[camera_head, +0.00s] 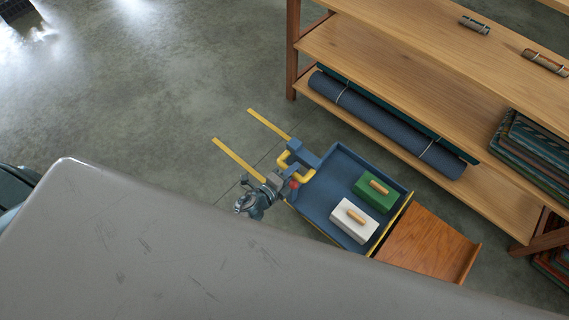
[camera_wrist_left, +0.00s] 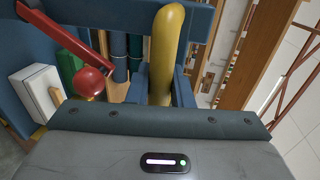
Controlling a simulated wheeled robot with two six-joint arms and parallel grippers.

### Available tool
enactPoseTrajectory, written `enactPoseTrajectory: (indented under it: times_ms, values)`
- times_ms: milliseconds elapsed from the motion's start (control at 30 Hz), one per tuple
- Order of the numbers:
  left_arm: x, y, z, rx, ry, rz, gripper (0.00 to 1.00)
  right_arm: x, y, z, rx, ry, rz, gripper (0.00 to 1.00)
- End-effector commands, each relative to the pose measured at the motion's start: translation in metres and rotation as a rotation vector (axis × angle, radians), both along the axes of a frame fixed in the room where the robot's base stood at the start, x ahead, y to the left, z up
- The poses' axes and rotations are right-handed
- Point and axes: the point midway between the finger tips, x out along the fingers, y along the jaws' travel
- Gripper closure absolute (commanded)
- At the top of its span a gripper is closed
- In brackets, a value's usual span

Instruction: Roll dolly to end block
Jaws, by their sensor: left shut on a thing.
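The dolly (camera_head: 318,204) is a low blue tray with raised walls and a yellow handle (camera_head: 289,157) at its left end. It carries a green box (camera_head: 366,196) and a white box (camera_head: 340,222), each with a wooden grip on top. My left gripper (camera_head: 277,183) is at the handle end, shut on the yellow handle, which also shows in the left wrist view (camera_wrist_left: 166,50). A red ball-ended lever (camera_wrist_left: 90,82) is beside it. A sloping wooden piece (camera_head: 428,243) is at the tray's right end; I cannot tell whether they touch. No part is clearly recognisable as the end block. My right gripper is out of view.
Wooden shelving (camera_head: 400,60) with a rolled blue mat (camera_head: 385,125) runs along the right, close to the dolly. Two yellow floor strips (camera_head: 238,160) lie left of the dolly.

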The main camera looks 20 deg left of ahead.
Motion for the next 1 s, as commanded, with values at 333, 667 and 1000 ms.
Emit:
enactPoseTrajectory:
  times_ms: [333, 667, 1000]
  values:
    - [-0.0043, -0.0068, -0.0016, 0.001, 0.003, -0.001, 1.00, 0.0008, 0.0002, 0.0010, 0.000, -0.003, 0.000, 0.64]
    - [-0.0040, -0.0066, -0.0015, 0.001, 0.003, -0.001, 0.60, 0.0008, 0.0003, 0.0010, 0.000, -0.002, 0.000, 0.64]
    - [-0.0076, -0.0045, -0.0001, 0.002, 0.001, 0.000, 0.60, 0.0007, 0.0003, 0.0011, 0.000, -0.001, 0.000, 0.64]
